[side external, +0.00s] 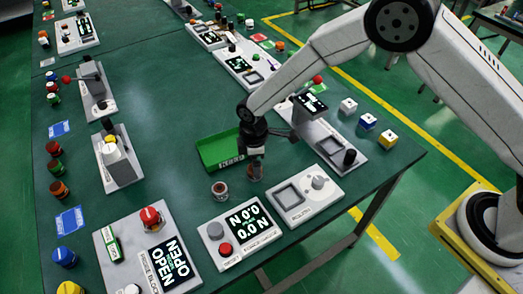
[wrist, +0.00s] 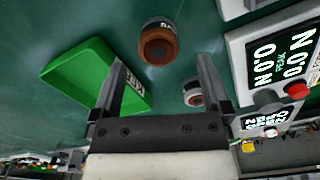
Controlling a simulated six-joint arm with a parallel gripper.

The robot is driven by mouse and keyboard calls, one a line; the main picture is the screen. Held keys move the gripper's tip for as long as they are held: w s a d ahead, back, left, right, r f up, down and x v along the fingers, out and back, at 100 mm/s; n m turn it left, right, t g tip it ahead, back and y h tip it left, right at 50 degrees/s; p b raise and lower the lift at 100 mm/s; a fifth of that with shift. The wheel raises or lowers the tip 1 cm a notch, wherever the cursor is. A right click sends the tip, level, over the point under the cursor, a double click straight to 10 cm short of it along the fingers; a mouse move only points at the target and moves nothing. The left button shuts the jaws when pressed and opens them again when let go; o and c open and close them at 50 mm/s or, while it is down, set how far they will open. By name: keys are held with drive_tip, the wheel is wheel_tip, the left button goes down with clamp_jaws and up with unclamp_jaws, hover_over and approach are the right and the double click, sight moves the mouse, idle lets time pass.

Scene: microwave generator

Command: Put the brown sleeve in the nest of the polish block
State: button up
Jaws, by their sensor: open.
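A brown sleeve (wrist: 158,47) with a dark, lettered band stands on the green table; in the side external view (side external: 255,172) it shows just under my gripper (side external: 255,158). In the wrist view my gripper (wrist: 160,62) is open, with one finger on each side of the sleeve's line and the sleeve centred between the tips. I cannot tell whether the tips reach down around it; no contact shows. The polish block (side external: 323,202) is a light plate at the table's near right, with a square, empty-looking nest (side external: 288,196) and a grey knob (side external: 318,182).
A second small cylinder (side external: 220,189), paler with a dark red top, stands close by; it also shows in the wrist view (wrist: 194,97). A force gauge (side external: 240,232) lies nearby, reading 0.0 N. A green tray (side external: 215,150) is behind the sleeve. A tall-posted fixture (side external: 335,140) stands at right.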

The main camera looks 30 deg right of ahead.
drive_tip(key=shift+r, duration=1.65)
drive_tip(key=shift+d+r, duration=0.4)
drive_tip(key=shift+d, duration=0.1)
drive_tip(key=s+d+r+m+t, duration=0.1)
drive_tip(key=s+d+r+m, duration=0.4)
drive_tip(key=s+d, duration=0.3)
drive_tip(key=s+d+r+m+t, duration=0.1)
drive_tip(key=s+d+r+m, duration=0.5)
drive_tip(key=d, duration=0.6)
drive_tip(key=s+m, duration=0.2)
drive_tip(key=shift+s+r+t, duration=0.3)
drive_tip(key=shift+s+d, duration=0.2)
drive_tip(key=shift+s, duration=0.3)
drive_tip(key=shift+w, duration=0.1)
